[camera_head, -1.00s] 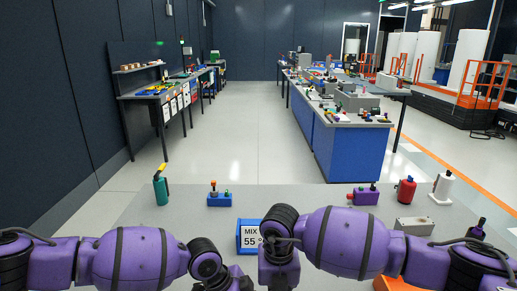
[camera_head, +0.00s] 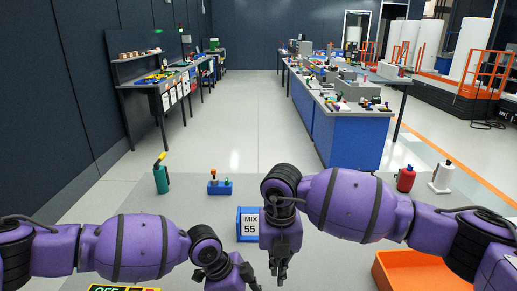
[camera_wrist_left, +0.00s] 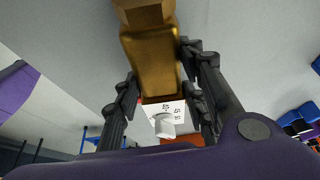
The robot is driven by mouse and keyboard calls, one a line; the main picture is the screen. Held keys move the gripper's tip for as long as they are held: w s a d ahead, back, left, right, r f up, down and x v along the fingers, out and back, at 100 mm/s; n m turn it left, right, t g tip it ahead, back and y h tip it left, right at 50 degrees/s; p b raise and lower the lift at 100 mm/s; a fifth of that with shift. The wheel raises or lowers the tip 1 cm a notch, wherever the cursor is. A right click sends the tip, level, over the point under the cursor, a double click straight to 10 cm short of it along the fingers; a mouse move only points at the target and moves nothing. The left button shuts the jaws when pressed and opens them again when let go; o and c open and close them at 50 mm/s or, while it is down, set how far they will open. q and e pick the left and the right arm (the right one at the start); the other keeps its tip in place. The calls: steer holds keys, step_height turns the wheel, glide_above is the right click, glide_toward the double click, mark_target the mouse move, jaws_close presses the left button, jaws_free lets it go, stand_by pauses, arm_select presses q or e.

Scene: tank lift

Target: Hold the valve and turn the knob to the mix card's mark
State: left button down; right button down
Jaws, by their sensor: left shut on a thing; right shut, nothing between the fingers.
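The brass valve (camera_wrist_left: 155,62) shows in the left wrist view between the fingers of my left gripper (camera_wrist_left: 160,98), which is shut on its body. A white dial (camera_wrist_left: 176,109) with printed numbers and a pale knob (camera_wrist_left: 165,127) are at the valve's lower end; the exact knob setting is too small to read. The mix card (camera_head: 249,224) stands in a blue holder on the table and reads MIX 55. My right gripper (camera_head: 280,277) points down, shut and empty, just right of the card in the picture. The valve cannot be made out in the head view.
An orange bin (camera_head: 420,272) lies near right; an OFF display (camera_head: 108,289) shows at the bottom left.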

arm_select(q)
steer(key=c, duration=1)
jaws_free()
steer(key=shift+a, duration=0.1)
steer(key=v, duration=1.2)
